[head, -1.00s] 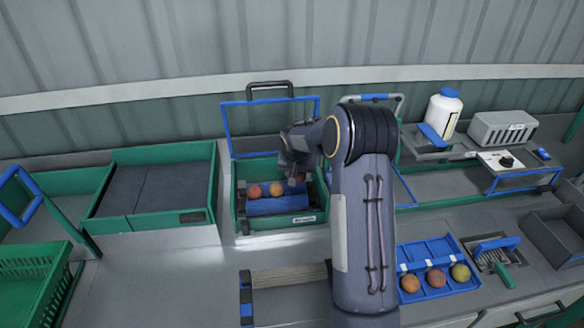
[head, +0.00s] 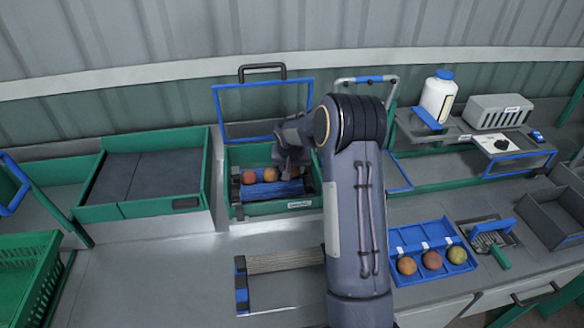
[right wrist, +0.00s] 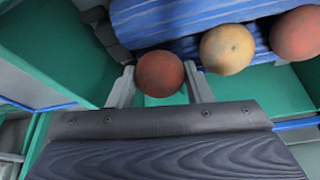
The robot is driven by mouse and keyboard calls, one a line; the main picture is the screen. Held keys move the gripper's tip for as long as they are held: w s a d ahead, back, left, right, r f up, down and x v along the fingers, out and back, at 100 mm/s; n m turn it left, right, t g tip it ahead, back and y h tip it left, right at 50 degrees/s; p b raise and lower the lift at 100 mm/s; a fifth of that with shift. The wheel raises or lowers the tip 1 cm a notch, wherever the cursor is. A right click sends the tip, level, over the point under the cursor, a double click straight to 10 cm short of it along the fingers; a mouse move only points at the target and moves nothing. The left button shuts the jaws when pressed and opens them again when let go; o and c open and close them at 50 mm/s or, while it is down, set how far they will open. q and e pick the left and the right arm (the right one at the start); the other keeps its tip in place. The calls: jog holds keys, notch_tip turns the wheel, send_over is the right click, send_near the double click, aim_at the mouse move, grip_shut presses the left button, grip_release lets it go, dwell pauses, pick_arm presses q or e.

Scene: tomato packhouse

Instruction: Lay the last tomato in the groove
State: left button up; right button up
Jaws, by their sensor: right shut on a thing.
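My right gripper (head: 291,172) reaches down into the open green box (head: 284,208). In the right wrist view a dark red tomato (right wrist: 159,74) sits between its two fingers, which are shut on it. The blue grooved holder (head: 268,190) lies in the box. An orange-yellow tomato (head: 271,174) and a redder tomato (head: 248,177) lie side by side in its groove; both show in the wrist view too. The held tomato is in line with them at the groove's end, with a small gap. Whether it touches the groove is unclear. My left gripper is out of view.
The box's blue-framed lid (head: 262,112) stands open behind. A blue tray (head: 417,234) with several compartments holds three tomatoes at the right. A white bottle (head: 438,98) and a grey vented box (head: 497,112) stand back right. The counter at front left (head: 165,270) is clear.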

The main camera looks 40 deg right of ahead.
jog(key=shift+f+b, duration=0.4)
jog(key=shift+b, duration=0.05)
dwell(0.4)
jog(key=o, duration=0.8)
jog(key=c, duration=0.3)
jog(key=shift+r, duration=0.1)
jog(key=shift+r+p, duration=1.7)
jog(key=shift+r, duration=1.7)
